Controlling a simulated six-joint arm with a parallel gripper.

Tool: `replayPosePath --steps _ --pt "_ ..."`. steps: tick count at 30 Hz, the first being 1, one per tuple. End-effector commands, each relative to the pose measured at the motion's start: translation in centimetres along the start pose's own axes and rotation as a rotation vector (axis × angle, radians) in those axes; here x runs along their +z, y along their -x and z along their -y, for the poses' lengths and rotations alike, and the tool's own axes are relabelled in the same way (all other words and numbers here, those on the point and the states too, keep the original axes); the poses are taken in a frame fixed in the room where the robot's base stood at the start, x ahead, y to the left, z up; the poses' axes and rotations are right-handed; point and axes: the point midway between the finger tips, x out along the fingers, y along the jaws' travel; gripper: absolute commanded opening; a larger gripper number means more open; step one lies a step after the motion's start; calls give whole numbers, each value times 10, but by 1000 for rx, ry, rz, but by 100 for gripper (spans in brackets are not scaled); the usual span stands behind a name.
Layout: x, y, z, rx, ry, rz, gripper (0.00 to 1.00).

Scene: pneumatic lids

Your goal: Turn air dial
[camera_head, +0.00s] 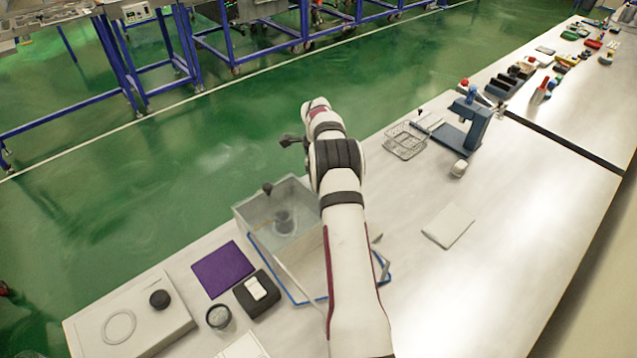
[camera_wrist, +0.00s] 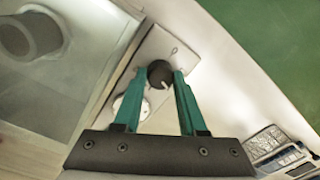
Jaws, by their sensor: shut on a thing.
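The air dial (camera_wrist: 159,74) is a round black knob with a pale pointer mark. It sits on a light plate (camera_wrist: 182,62) in the wrist view. My gripper (camera_wrist: 163,75) has two teal fingers, and their tips are shut on the dial's two sides. A white round part (camera_wrist: 131,106) lies just below the dial, partly behind the left finger. In the head view my arm hides the dial, the plate and my fingertips.
A clear box (camera_head: 290,226) with a dark cylinder (camera_wrist: 30,33) inside stands close beside the plate. A wire basket (camera_head: 405,141) and a blue stand (camera_head: 470,125) are farther right on the bench. The bench front right of my arm is mostly clear.

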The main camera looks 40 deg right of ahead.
Motion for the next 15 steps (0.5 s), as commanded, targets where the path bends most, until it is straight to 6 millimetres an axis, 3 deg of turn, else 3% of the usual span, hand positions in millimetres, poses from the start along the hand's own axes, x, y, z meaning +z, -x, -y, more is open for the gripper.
replayPosePath --steps 15 --pt "0 0 0 0 470 18 0"
